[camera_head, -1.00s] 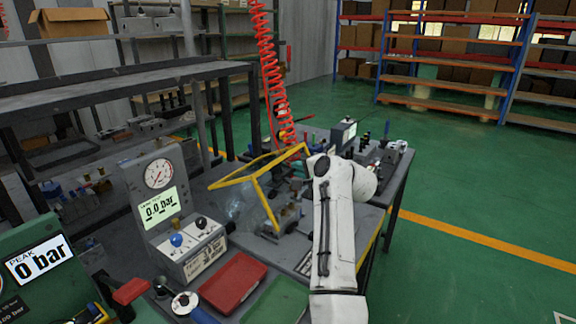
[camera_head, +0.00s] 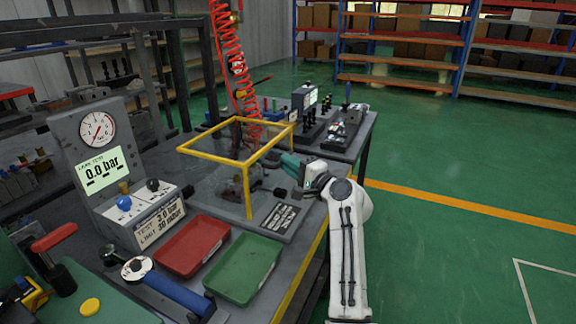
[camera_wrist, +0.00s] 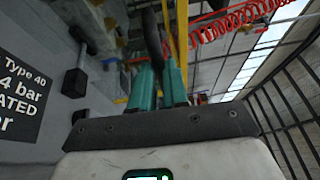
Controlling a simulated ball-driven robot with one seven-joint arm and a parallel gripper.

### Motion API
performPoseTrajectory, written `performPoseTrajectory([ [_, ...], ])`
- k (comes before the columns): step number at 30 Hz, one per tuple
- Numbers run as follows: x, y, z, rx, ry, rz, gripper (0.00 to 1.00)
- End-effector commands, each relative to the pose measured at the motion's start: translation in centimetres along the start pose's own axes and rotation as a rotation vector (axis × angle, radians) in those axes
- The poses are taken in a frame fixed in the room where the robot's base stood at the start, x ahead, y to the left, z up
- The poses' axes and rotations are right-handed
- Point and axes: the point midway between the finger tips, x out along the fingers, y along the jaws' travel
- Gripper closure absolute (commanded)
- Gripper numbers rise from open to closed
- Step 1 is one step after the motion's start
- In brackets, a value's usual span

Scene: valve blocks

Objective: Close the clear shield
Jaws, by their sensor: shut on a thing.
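The clear shield (camera_head: 215,141) is a see-through box with a yellow frame, over a grey fixture base in the middle of the bench. Its top frame looks about level and a yellow front post runs down to near the base. I cannot tell whether its lower edge touches the base. My gripper (camera_head: 283,173) is at the shield's right side. In the wrist view, the teal fingers (camera_wrist: 158,83) are closed around a dark bar, the shield handle (camera_wrist: 152,35), with the yellow frame just behind it. A valve block (camera_head: 232,188) shows dimly inside the shield.
A gauge stand (camera_head: 100,150) reading 0.0 bar stands at left. A red tray (camera_head: 193,246) and a green tray (camera_head: 243,267) lie in front of the fixture. A red coiled hose (camera_head: 228,70) hangs behind the shield. Green floor to the right is clear.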

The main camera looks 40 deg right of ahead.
Motion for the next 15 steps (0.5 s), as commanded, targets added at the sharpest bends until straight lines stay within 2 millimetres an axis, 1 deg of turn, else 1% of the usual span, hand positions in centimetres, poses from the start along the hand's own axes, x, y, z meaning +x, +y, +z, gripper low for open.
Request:
performPoseTrajectory([
  [1,-0.19,1.00,-0.04,0.001,-0.002,0.018,1.00],
  [11,-0.32,1.56,-0.10,0.002,-0.003,0.030,1.00],
  [12,-0.33,1.58,-0.11,0.001,-0.002,0.031,0.82],
  [15,-0.33,1.55,-0.13,0.002,-0.002,0.030,0.72],
])
